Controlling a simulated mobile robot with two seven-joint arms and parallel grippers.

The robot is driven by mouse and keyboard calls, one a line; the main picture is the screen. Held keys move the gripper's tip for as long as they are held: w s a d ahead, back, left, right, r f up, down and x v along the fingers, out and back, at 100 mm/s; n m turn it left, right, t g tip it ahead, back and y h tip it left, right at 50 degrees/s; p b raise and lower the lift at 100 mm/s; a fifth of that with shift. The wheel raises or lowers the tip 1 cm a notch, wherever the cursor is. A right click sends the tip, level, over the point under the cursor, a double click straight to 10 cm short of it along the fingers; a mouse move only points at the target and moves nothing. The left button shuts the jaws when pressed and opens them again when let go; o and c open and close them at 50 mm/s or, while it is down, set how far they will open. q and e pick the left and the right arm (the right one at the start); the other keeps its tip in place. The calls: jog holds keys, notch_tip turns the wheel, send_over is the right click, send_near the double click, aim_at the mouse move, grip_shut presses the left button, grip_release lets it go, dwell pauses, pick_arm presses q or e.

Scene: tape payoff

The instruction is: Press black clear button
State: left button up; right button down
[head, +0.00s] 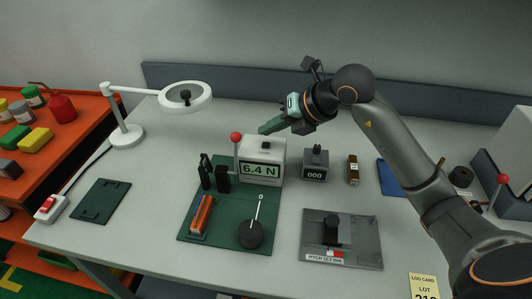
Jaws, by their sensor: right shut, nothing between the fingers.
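A pale box (262,160) with a green display reading 6.4 N stands at the back of a green mat, with a small black button-like part (265,146) on its top. To its right, a small grey counter (314,173) reads 000 and has a dark part (317,149) on top. No legible label shows which black part is the clear button. My right gripper (265,129) is shut and empty, its green fingers pointing left above and behind the pale box, apart from both devices as far as I can tell. My left gripper is out of view.
A red-knobbed lever (236,137) rises close left of the pale box. A grey fixture (341,239) stands front right. A white ring lamp (186,97) stands back left.

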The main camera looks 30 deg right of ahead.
jog(key=shift+f, duration=0.65)
jog(key=shift+r, duration=0.1)
dwell(0.5)
dwell(0.9)
jog(key=shift+f+b, duration=0.45)
jog(key=shift+b, duration=0.1)
jog(key=shift+f+b, duration=0.4)
dwell(0.3)
dwell(0.4)
jog(key=shift+r+p, duration=0.65)
jog(key=shift+r, duration=0.15)
